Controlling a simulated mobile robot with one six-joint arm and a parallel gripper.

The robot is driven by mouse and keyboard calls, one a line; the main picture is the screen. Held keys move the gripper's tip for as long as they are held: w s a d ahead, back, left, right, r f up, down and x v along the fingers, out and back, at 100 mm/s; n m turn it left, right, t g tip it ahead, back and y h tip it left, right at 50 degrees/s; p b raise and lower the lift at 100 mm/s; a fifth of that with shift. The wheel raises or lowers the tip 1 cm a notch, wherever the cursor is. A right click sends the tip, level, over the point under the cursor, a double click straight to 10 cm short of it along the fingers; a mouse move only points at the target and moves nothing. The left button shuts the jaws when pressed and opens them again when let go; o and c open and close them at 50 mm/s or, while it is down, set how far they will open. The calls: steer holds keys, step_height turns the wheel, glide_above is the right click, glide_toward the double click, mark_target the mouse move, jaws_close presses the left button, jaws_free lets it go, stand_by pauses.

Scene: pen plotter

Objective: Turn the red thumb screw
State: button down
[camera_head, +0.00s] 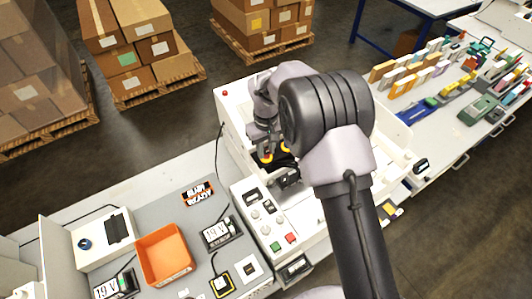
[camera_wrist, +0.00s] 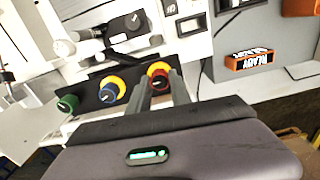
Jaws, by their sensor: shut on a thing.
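The red thumb screw (camera_wrist: 160,82) sits in front of a yellow ring on a black bar in the wrist view. My gripper (camera_wrist: 160,78) is shut on it, one finger on each side of the knob. A blue knob (camera_wrist: 107,94) with its own yellow ring and a green knob (camera_wrist: 67,103) stand to the left on the same bar. In the head view my gripper (camera_head: 266,150) reaches down onto the white plotter (camera_head: 232,98), and my arm hides much of the machine.
In the head view an orange bin (camera_head: 164,254) and a control panel (camera_head: 268,222) with buttons lie in front of the plotter. Colourful items fill the bench at right. Cartons on pallets (camera_head: 160,82) stand behind. An orange-framed display (camera_wrist: 249,60) shows in the wrist view.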

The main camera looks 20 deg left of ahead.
mark_target(266, 152)
steer(key=m+b, duration=0.4)
steer(key=m, duration=0.2)
steer(key=shift+f, duration=0.1)
steer(key=m+b, duration=0.2)
steer(key=m, duration=0.4)
steer(key=shift+b, duration=0.35)
steer(key=shift+m, duration=0.4)
steer(key=c, duration=1.2)
jaws_free()
steer(key=shift+o, duration=0.2)
steer(key=shift+r, duration=0.2)
step_height(266, 152, up, 17)
steer(key=p, duration=0.3)
steer(key=shift+r, duration=0.15)
